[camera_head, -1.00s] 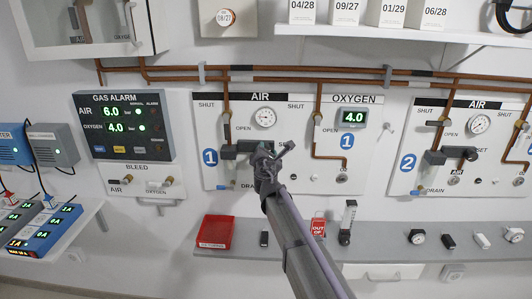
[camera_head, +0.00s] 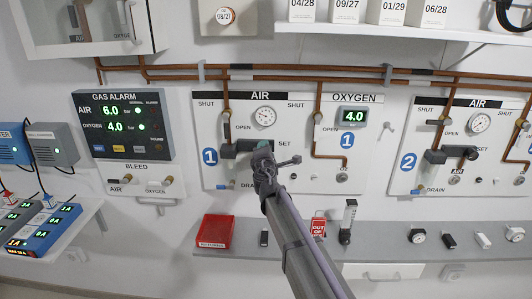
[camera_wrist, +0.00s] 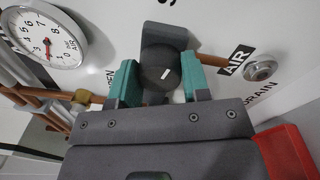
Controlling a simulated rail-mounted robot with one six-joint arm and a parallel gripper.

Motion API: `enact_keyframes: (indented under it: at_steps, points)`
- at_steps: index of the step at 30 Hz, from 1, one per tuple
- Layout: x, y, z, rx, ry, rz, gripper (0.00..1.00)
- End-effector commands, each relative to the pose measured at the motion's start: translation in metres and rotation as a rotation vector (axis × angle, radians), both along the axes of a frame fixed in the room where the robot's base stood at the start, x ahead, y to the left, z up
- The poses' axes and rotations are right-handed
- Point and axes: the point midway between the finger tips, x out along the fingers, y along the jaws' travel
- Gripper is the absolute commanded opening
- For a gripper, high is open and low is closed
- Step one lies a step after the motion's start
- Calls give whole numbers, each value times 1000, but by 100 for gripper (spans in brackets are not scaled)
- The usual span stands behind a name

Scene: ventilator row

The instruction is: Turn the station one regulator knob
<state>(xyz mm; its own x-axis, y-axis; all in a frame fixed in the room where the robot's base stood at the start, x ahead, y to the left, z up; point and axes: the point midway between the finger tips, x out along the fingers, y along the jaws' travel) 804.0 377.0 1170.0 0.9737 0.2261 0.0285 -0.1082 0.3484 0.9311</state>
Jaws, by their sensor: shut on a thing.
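The station one regulator knob (camera_wrist: 158,68) is a dark round knob with a white mark on its face, seen in the wrist view. My gripper (camera_wrist: 160,82) has its teal fingers on either side of the knob and is shut on it. In the head view my gripper (camera_head: 264,149) is at the AIR panel marked 1 and hides the knob. The station one air gauge (camera_head: 265,116) sits just above it; in the wrist view the dial (camera_wrist: 43,38) shows a red needle.
An oxygen display (camera_head: 353,115) reading 4.0 is to the right. Copper pipes (camera_head: 300,79) run above the panels. A shelf (camera_head: 400,248) below carries a red tray (camera_head: 215,231) and small parts. The station two panel (camera_head: 410,165) is farther right.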

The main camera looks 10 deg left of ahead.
Motion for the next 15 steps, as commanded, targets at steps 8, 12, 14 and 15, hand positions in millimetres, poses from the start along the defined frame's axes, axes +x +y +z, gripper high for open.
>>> enact_keyframes:
  at_steps: [8, 12, 14, 15]
  points:
    - [0, 0, -1, 254, 47, 0, 20]
    - [0, 0, -2, 386, 72, 0, 20]
    - [0, 0, -2, 442, 82, -1, 20]
    - [0, 0, -2, 479, 89, -1, 20]
